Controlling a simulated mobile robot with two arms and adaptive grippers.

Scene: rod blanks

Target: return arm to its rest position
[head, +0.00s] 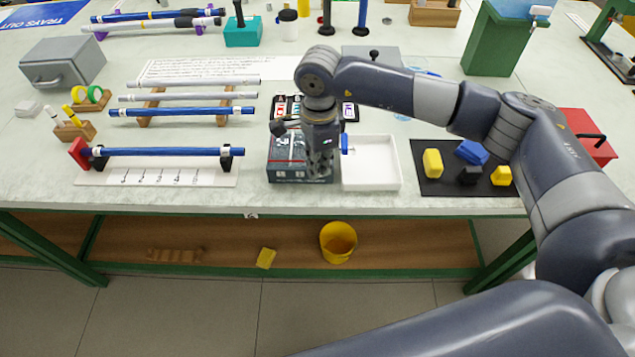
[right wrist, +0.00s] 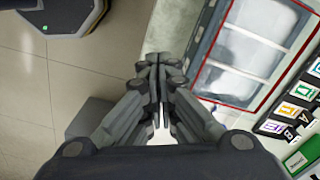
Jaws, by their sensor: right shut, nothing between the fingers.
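My right arm reaches in from the right in the head view and bends down over the bench. My right gripper (head: 320,172) is at the front of the bench, in front of a dark grey box (head: 285,172) and just left of a white tray (head: 371,185). In the right wrist view the fingers (right wrist: 160,70) are closed together with nothing between them. A box with a clear, red-edged window (right wrist: 240,60) lies to their right there, and the floor shows to the left. My left gripper is not in view.
Blue and white rods (head: 180,111) lie on wooden rests at left, and one blue rod (head: 170,152) lies on a stand. A black mat (head: 440,188) with yellow, blue and black blocks lies at right. A yellow bucket (head: 338,242) stands on the lower shelf.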

